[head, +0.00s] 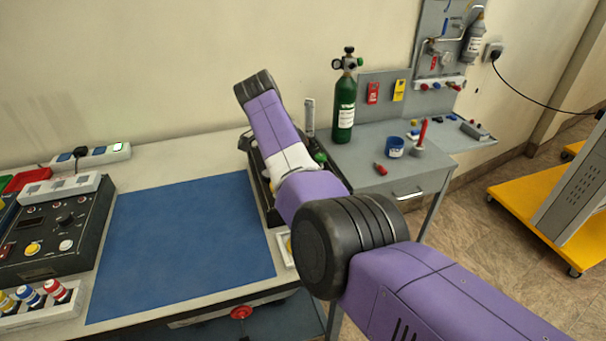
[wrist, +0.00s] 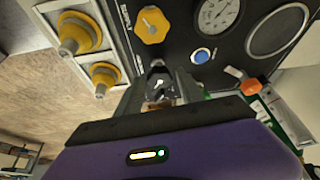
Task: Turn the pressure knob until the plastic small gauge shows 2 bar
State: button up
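In the wrist view a dark panel shows a small round gauge (wrist: 217,12) with a white dial, cut by the top edge; its reading is too small to make out. A yellow knob (wrist: 152,25) sits left of the gauge. My gripper (wrist: 159,80) reaches toward the panel below the yellow knob. Its fingers stand apart on either side of a small dark knob-like part (wrist: 158,70) with a light mark. I cannot tell whether they touch it. In the head view my arm hides the gripper and most of the panel (head: 254,172).
A blue button (wrist: 202,55), a large round dial or grille (wrist: 278,30) and an orange part (wrist: 250,87) are near. Two yellow fittings (wrist: 76,33) stand left. A blue mat (head: 185,235) lies clear; a green cylinder (head: 344,108) stands behind my arm.

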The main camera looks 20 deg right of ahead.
jog(key=shift+o, duration=0.4)
jog(key=v, duration=0.7)
jog(key=shift+a+r+b, duration=0.2)
jog(key=shift+r+b, duration=0.15)
jog(key=shift+b, duration=0.05)
jog(key=shift+s, duration=0.15)
